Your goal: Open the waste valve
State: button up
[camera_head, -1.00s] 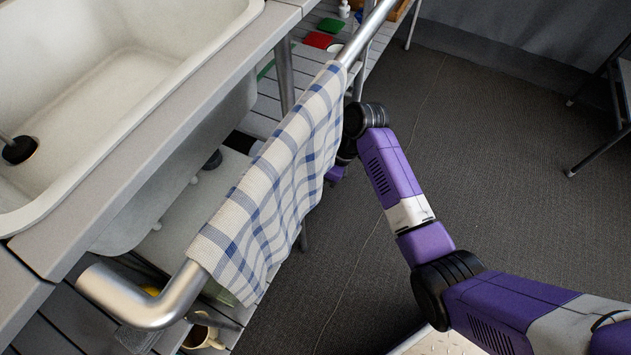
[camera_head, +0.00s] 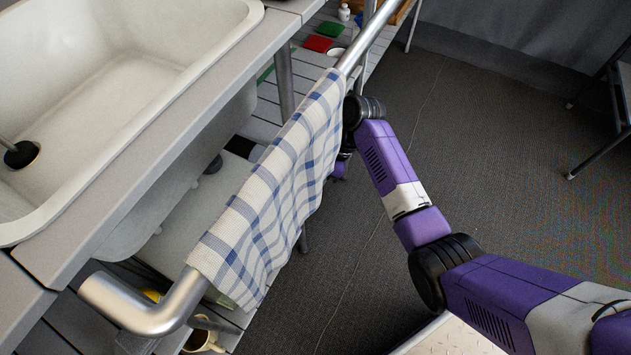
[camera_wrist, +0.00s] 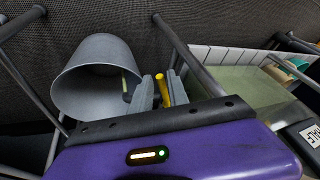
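In the wrist view, a yellow handle (camera_wrist: 165,90), perhaps the waste valve's lever, shows upright between the grey fingers of my gripper (camera_wrist: 159,90). The fingers are apart, one on each side of it. I cannot tell whether they touch it. In the head view, my arm reaches down beside the rail, and my gripper is hidden behind the checked towel (camera_head: 275,190). The white sink (camera_head: 110,100) is at the upper left, with a black drain fitting (camera_head: 213,164) under it. The valve does not show clearly there.
A metal rail (camera_head: 150,305) carries the towel. A mug (camera_head: 203,342) is on the slatted shelf (camera_head: 65,325) below. Open floor (camera_head: 470,160) is at the right.

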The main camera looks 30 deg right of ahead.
jog(key=p+v, duration=0.3)
jog(key=v, duration=0.4)
jog(key=shift+d+r+p, duration=0.15)
jog(key=shift+r+p, duration=0.2)
jog(key=shift+r, duration=0.05)
